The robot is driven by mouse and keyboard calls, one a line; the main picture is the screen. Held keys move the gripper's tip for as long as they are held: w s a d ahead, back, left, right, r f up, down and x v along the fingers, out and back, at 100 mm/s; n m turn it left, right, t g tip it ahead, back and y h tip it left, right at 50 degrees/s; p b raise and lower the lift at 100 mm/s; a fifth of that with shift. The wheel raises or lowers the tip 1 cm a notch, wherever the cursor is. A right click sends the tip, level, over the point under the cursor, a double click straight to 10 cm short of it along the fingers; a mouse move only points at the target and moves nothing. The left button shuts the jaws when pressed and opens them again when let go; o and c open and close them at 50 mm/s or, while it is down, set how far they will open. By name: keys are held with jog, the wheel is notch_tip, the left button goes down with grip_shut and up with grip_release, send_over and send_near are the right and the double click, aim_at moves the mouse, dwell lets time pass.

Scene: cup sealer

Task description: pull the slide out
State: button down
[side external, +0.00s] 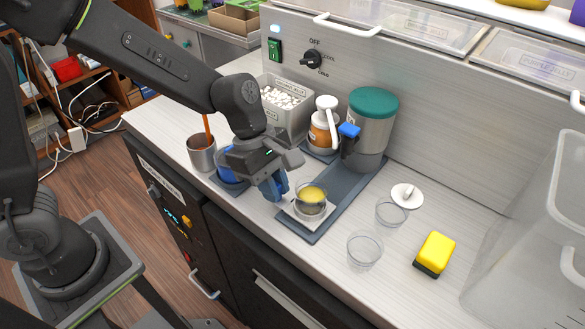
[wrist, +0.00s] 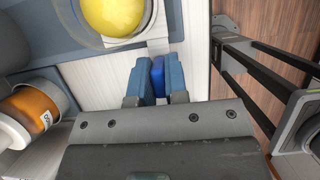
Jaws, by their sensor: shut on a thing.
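The white slide (side external: 294,214) sits near the front end of the base, apart from the body. A clear cup with yellow contents (side external: 311,197) stands upright on it; the cup also shows at the top of the wrist view (wrist: 112,16). My gripper (side external: 275,187) is beside the slide, low over the counter. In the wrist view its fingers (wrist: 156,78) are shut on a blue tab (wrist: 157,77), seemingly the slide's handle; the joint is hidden.
Two clear empty cups (side external: 365,250), a white round piece (side external: 407,196) and a yellow sponge (side external: 436,252) lie to the right. The counter's front edge is close.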

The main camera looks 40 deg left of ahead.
jog(key=shift+s, duration=0.9)
jog(key=c, duration=1.1)
grip_release()
jog(key=shift+c, duration=0.2)
jog(key=shift+r, duration=0.1)
jog(key=v, duration=1.3)
jog(key=shift+a+r, duration=0.2)
jog(key=shift+r, duration=0.05)
